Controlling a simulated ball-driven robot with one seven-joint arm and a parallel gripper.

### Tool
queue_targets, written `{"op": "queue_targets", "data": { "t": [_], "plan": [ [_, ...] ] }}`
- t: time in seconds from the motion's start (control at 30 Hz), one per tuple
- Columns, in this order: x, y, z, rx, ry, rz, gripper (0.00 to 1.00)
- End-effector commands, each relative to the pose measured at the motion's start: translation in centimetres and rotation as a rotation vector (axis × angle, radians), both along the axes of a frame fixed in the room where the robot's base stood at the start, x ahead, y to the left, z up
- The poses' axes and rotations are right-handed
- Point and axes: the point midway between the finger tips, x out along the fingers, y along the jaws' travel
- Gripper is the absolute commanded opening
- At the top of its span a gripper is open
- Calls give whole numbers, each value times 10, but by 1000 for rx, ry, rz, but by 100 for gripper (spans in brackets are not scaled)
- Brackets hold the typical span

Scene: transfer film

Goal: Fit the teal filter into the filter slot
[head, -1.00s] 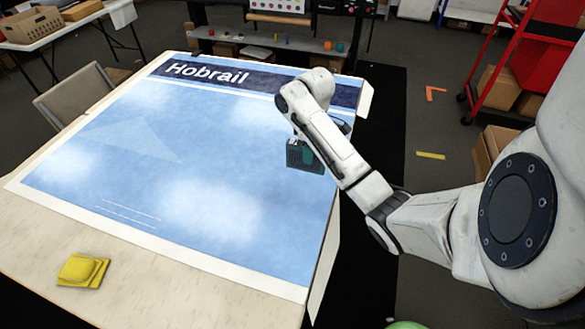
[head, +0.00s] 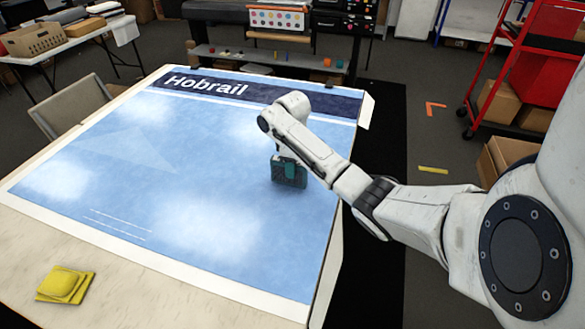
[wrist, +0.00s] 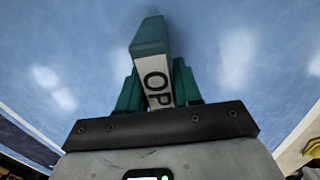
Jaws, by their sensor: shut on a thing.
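The teal filter (head: 278,175) is a dark teal block held over the right part of the large blue print on the table. I cannot make out the filter slot in either view.
The print marked "Hobrail" (head: 130,190) covers most of the table and is otherwise clear. Yellow pads (head: 65,284) lie at the table's near left corner. A chair (head: 70,103) stands at the left. A red cart (head: 530,75) and cardboard boxes (head: 507,153) stand at the right.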

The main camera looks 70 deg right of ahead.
Motion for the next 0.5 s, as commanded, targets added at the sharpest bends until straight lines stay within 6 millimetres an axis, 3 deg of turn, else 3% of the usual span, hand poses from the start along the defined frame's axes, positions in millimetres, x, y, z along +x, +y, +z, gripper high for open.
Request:
{"op": "queue_targets", "data": {
  "t": [0.47, 0.5],
  "plan": [
    [0, 0, -11, -1, -1, -1, 1],
    [0, 0, -11, -1, -1, -1, 36]
  ]
}}
